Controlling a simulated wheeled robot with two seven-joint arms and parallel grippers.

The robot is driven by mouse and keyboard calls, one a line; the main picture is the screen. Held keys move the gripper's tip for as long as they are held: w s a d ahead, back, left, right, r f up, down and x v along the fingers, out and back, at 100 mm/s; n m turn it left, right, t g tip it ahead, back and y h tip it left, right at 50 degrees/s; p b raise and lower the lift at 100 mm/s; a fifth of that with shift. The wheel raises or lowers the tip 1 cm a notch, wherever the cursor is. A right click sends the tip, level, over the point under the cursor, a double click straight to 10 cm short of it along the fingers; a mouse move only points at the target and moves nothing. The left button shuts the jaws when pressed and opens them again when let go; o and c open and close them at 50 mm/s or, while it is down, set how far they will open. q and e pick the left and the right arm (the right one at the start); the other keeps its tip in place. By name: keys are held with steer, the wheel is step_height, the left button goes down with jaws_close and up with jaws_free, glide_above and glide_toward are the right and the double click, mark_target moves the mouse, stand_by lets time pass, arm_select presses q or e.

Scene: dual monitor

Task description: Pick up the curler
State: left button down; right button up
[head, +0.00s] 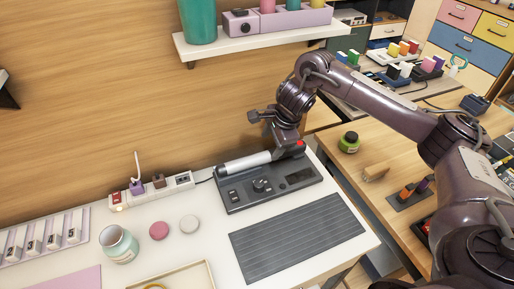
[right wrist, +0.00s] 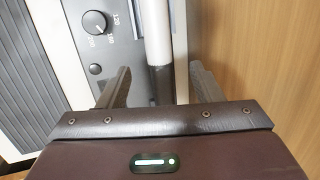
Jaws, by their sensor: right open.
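The curler (head: 245,163) lies on a dark grey control station (head: 288,197) on the white table, its pale barrel pointing left. My right gripper (head: 284,148) is over the right end of the curler and hides part of it. In the right wrist view the curler (right wrist: 157,38) runs between the two open fingers of my right gripper (right wrist: 160,88), with a gap on each side. Its darker part lies level with the fingers, and its near end is hidden by the gripper body. My left gripper is not in view.
The station has a knob (head: 262,185) and a ribbed grey mat (head: 298,239) in front. A power strip (head: 152,190), a mint cup (head: 120,244) and two round pads stand left. A shelf (head: 255,37) hangs above. A wooden wall is close behind.

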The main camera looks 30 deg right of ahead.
mark_target(264, 155)
steer(key=shift+x, duration=0.9)
steer(key=x, duration=0.2)
steer(key=p+x, duration=0.1)
steer(key=x, duration=0.1)
steer(key=shift+a+f, duration=0.25)
steer(key=shift+f, duration=0.05)
steer(key=shift+w+f, duration=0.1)
steer(key=shift+f, duration=0.25)
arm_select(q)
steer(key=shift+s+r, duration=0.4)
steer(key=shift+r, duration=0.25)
arm_select(e)
steer(key=shift+r, duration=0.1)
jaws_close()
